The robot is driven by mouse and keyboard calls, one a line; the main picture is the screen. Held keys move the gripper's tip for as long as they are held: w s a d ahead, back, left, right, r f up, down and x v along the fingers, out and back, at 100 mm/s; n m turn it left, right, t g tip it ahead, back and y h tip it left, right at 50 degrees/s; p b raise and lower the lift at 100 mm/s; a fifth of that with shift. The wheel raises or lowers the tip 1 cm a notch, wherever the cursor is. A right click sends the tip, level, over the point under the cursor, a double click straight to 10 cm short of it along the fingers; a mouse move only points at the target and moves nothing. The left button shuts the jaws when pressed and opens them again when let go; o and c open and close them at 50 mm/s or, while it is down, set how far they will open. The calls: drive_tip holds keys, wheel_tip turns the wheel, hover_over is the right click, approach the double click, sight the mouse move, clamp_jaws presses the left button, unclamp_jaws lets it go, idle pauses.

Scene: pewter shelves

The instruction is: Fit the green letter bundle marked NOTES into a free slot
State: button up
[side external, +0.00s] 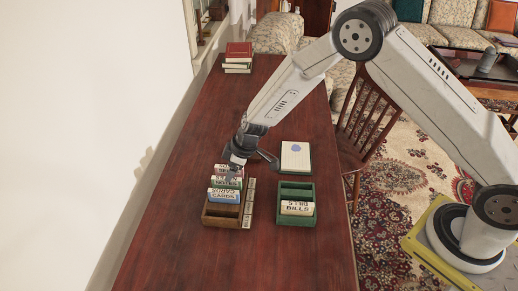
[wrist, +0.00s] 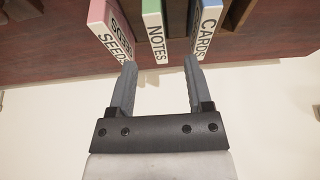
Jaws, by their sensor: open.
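The green NOTES bundle (side external: 226,183) stands in the brown wooden rack (side external: 221,220), between the pink SEEDS bundle (side external: 227,169) and the blue CARDS bundle (side external: 224,195). My gripper (side external: 237,172) is over the rack at the NOTES bundle and partly hides it. In the wrist view, my gripper (wrist: 160,64) is open, and the labelled edge of the NOTES bundle (wrist: 155,35) lines up between the fingertips. Whether the fingers touch it, I cannot tell. The green rack (side external: 308,222) to the right holds the BILLS bundle (side external: 297,208), with an empty slot behind it.
A narrow strip with pale marks (side external: 249,204) lies along the brown rack's right side. A pale pad with a blue mark (side external: 296,156) lies behind the green rack. Red and pale books (side external: 238,56) are stacked at the table's far end. The table's front is clear.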

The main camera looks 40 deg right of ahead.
sight(227, 187)
drive_tip(key=shift+x, duration=2.6)
drive_tip(key=shift+d+f, duration=0.1)
drive_tip(key=shift+f, duration=0.15)
clamp_jaws()
